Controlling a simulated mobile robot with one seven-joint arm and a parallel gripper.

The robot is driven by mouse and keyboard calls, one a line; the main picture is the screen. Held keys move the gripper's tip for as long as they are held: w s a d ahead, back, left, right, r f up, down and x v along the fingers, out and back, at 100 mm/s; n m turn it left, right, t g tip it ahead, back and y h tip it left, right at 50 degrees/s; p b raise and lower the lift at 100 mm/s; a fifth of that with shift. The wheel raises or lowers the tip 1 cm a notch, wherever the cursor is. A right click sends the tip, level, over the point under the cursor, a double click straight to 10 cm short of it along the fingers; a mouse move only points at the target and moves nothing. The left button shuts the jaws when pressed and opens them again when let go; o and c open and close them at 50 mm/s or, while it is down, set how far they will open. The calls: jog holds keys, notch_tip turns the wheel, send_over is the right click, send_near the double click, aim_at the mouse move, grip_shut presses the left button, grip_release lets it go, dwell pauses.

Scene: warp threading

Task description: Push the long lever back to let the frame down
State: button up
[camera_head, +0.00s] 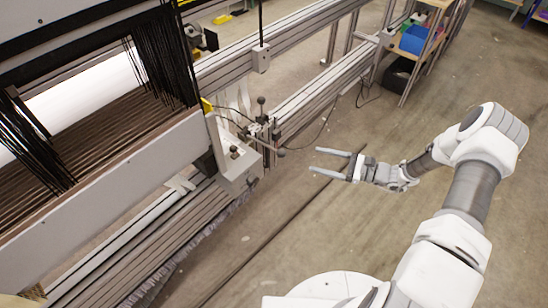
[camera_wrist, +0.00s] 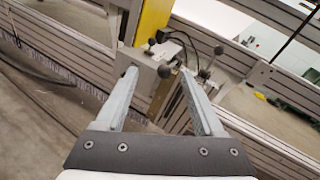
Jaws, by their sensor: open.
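A cluster of levers with dark ball knobs sits at the loom's near right corner. One lever (camera_head: 262,112) stands upright with its knob on top; another knob (camera_head: 281,152) sticks out toward my gripper. I cannot tell for sure which is the long lever.
Aluminium rails (camera_head: 310,95) run from the lever corner toward the back right. A shelf with a blue bin (camera_head: 413,40) stands at the back right. A black cable hangs near the levers. The concrete floor (camera_head: 330,230) around my gripper is clear.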

notch_tip(320, 180, down, 5)
jog(key=m+t+b, duration=0.1)
jog(key=m+t, duration=0.1)
jog(key=m, duration=0.1)
jog(key=b, duration=0.3)
send_near(274, 150)
jog(key=x, duration=1)
jog(key=shift+s+r, duration=0.15)
jog(key=shift+c, duration=0.2)
grip_shut()
dwell(0.4)
